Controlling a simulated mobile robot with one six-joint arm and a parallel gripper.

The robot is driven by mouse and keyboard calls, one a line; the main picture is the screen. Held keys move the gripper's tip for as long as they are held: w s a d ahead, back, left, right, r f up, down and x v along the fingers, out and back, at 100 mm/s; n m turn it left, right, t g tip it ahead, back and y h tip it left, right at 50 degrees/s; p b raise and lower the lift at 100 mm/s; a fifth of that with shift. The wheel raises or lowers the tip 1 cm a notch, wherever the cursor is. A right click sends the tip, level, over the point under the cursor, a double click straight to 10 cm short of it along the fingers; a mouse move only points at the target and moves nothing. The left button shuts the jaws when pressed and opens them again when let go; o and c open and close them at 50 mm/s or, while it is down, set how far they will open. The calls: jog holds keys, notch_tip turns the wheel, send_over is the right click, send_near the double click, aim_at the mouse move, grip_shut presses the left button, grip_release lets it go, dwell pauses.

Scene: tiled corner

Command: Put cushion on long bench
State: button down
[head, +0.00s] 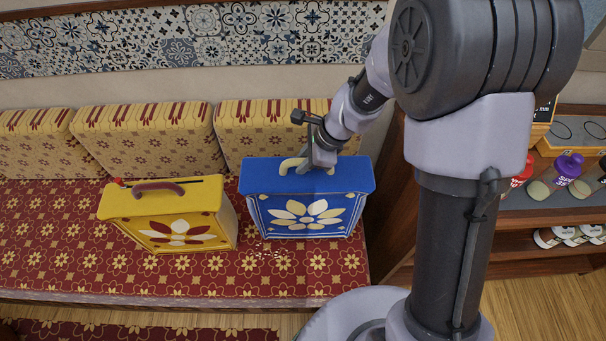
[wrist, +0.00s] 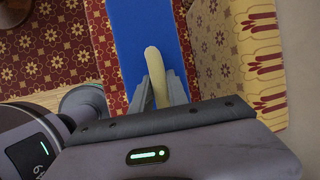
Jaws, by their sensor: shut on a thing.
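A blue block-shaped cushion (head: 345,180) with a flower on its front and a cream handle (head: 290,165) on top stands upright at the right end of the long bench (head: 60,250). My gripper (head: 312,166) is above it, shut on the cream handle. In the wrist view, the fingers (wrist: 165,88) close around the handle (wrist: 153,62) over the blue top (wrist: 130,40). The cushion's underside is hidden, so I cannot tell whether it touches the seat. A similar yellow cushion (head: 215,205) with a brown handle stands on the bench to its left.
Patterned back cushions (head: 150,130) line the wall behind the bench seat. A wooden shelf with cups and jars (head: 560,180) stands at the right, beyond my arm. The seat left of the yellow cushion and along its front is clear.

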jog(key=w+f+b, duration=0.1)
jog(key=w+f, duration=0.1)
jog(key=w, duration=0.5)
jog(key=w+f+b, duration=0.2)
jog(key=w+f, duration=0.1)
jog(key=w, duration=0.5)
jog(key=shift+w+d, duration=0.15)
jog(key=shift+w, duration=0.1)
jog(key=shift+r, duration=0.1)
jog(key=shift+b, duration=0.3)
jog(key=c, duration=1.3)
grip_release()
jog(key=shift+f, duration=0.2)
